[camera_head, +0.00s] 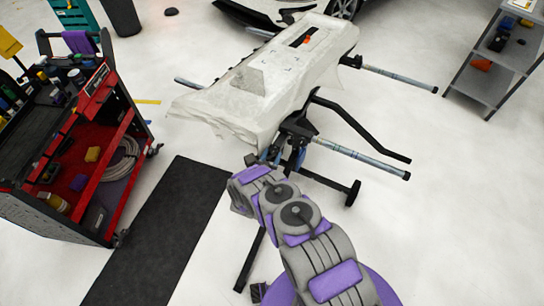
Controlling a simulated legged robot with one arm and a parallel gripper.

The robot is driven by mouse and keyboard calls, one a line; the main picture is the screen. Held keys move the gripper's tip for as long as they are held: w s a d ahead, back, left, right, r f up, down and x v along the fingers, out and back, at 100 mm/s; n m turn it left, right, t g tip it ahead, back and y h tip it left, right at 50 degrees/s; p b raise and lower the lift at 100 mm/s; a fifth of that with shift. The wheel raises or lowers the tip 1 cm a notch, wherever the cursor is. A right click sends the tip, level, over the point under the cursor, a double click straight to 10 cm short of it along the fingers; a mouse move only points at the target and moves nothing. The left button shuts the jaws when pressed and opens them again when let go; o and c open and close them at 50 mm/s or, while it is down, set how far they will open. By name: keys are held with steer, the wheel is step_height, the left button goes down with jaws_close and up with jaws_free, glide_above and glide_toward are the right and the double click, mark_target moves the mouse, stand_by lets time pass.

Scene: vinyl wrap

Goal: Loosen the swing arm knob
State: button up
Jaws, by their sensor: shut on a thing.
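The work stand (318,140) stands in the middle, with a wrinkled white cover over its top panel (262,85). Padded swing arms (365,158) reach out to the right from its frame. My arm comes up from the bottom right, and my gripper (252,160) is at the stand's joint just under the near edge of the cover. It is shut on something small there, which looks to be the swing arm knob. The knob itself is hidden by my gripper and wrist, so its turn cannot be seen.
A red and black tool cart (110,85) stands at the left, beside a black floor mat (165,235). A grey shelf (495,65) is at the upper right. A car part and a car wheel show at the top. The floor to the lower right is clear.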

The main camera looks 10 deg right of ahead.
steer(key=shift+c, duration=0.3)
steer(key=shift+w+a+r+n+b, duration=0.1)
steer(key=shift+n+b, duration=0.25)
steer(key=shift+n, duration=0.55)
steer(key=shift+n+b, duration=0.45)
steer(key=shift+n, duration=0.85)
steer(key=o, duration=0.7)
steer(key=shift+o, duration=0.2)
steer(key=shift+g, duration=0.3)
steer(key=f+p+v, duration=0.1)
steer(key=p+v, duration=0.3)
steer(key=v, duration=1.3)
steer(key=shift+r+p, duration=0.3)
steer(key=shift+r, duration=0.05)
